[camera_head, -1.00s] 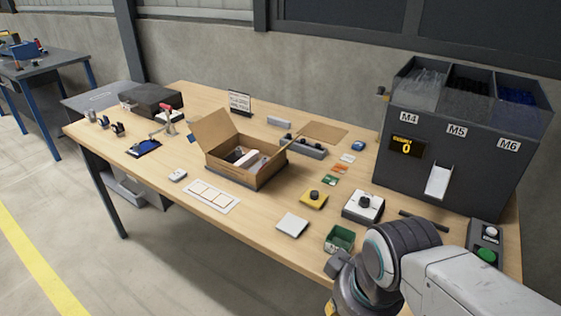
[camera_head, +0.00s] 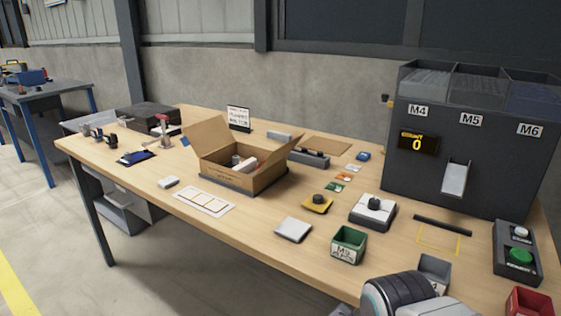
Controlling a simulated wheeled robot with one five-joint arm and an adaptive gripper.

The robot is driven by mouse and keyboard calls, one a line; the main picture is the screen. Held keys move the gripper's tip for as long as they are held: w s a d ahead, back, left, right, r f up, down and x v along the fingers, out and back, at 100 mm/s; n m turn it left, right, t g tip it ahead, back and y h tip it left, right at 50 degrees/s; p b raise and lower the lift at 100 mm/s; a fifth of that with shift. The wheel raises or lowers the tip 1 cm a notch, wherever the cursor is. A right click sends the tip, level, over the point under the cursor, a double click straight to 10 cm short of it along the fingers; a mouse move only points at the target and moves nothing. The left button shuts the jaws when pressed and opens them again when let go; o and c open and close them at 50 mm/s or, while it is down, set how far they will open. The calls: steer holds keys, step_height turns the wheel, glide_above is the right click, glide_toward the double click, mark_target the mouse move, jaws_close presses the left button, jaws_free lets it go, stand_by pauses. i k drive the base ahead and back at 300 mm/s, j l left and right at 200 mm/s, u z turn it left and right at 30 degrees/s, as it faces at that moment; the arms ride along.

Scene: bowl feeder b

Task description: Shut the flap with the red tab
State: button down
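An open cardboard box (camera_head: 222,175) stands on the workbench near the middle of the view, with a white cylinder and other small items inside. Its left flap (camera_head: 203,139) stands up and leans outward to the left. Its right flap (camera_head: 281,154) is also raised and slants outward to the right. I cannot make out a red tab on either flap. Only a rounded link of my arm shows at the bottom right, well in front of the box. My gripper is out of view.
A dark dispenser (camera_head: 455,165) labelled M4, M5 and M6 stands at the right. A green bin (camera_head: 348,246), a white-based knob unit (camera_head: 373,211), a yellow knob unit (camera_head: 317,204) and a white pad (camera_head: 293,230) lie right of the box. A red-handled clamp (camera_head: 164,131) stands left.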

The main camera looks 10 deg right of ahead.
mark_target(282, 152)
steer(key=i+j+u, duration=0.1)
steer(key=j+u, duration=0.35)
steer(key=i+j+u, duration=0.2)
steer(key=u, duration=0.3)
steer(key=i+j+u, duration=0.25)
steer(key=j+u, duration=0.2)
steer(key=i+j+u, duration=0.15)
steer(key=u, duration=0.3)
steer(key=i+l, duration=0.05)
steer(key=i, duration=0.05)
